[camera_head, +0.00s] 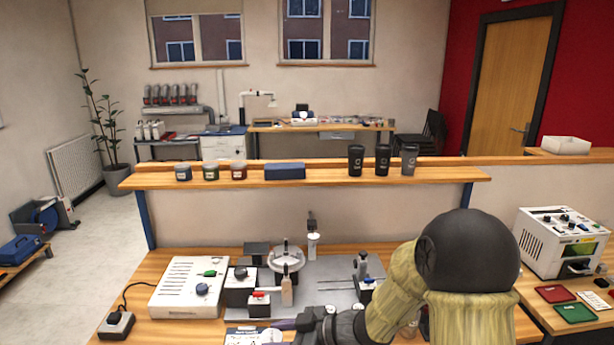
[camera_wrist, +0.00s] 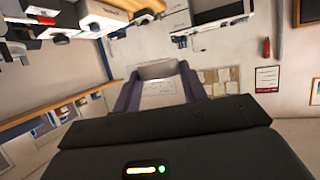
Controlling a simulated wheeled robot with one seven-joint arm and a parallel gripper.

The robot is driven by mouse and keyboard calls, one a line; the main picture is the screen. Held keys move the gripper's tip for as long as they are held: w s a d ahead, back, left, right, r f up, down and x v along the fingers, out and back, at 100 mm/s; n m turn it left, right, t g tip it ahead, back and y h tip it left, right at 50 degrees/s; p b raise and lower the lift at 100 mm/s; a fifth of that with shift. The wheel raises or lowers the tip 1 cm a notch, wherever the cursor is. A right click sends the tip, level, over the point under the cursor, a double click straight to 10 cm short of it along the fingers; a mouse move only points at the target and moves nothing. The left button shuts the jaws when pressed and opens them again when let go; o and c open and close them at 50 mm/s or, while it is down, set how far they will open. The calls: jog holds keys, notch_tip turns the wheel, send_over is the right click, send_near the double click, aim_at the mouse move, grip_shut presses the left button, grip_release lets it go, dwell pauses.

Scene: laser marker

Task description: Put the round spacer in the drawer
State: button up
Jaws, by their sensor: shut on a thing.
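I cannot make out the spacer there. No open drawer is clear in the head view. A white drawer cabinet (camera_wrist: 178,18) stands at the top of the wrist view.
The workbench (camera_head: 150,267) carries a white control box (camera_head: 190,287), a grey fixture plate (camera_head: 335,275) and small devices. A raised shelf (camera_head: 330,175) with jars, a blue box (camera_head: 284,171) and dark cups crosses behind. A white machine (camera_head: 562,241) stands at right.

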jog(key=shift+s, duration=0.1)
jog(key=shift+w+f+m+t, duration=0.3)
jog(key=shift+w+f+t, duration=0.2)
jog(key=shift+f, duration=0.05)
jog(key=w+d+f+m+t+h, duration=0.3)
jog(key=d+f+m+t, duration=0.15)
jog(key=f, duration=0.35)
jog(key=w+d+f+m+t+h, duration=0.3)
jog(key=d+f+m+h, duration=0.15)
jog(key=f, duration=0.35)
jog(key=s+d+f+m+t+h, duration=0.2)
jog(key=s+d+f+m+h, duration=0.3)
jog(key=d+f, duration=0.6)
jog(key=shift+s+d, duration=0.2)
jog(key=shift+d, duration=0.4)
jog(key=shift+w+f+h, duration=0.15)
jog(key=shift+h, duration=0.1)
